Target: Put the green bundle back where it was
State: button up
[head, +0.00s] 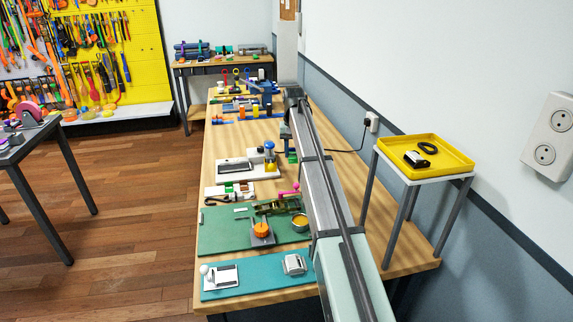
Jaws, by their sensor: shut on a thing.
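My arm reaches from the bottom right over the long wooden table, and its far end bends down above the table's right side. My gripper (289,134) hangs there, small and partly hidden by my own arm. It is shut on a small green thing (291,145), which looks like the green bundle. The thing's full shape is too small to make out.
The wooden table (225,140) holds a white board (235,170), a green mat (215,235) and a teal mat (262,283) with fixtures. A yellow tray (455,160) stands on a stand at right, near the wall. A yellow tool wall (145,50) is at back left.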

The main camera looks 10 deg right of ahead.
jog(key=n, duration=0.2)
send_over(288, 166)
jog(key=shift+a+f, duration=0.1)
jog(key=shift+f, duration=4.9)
jog(key=shift+f, duration=0.15)
jog(key=o, duration=1)
jog(key=shift+o, duration=0.2)
notch_tip(288, 166, up, 12)
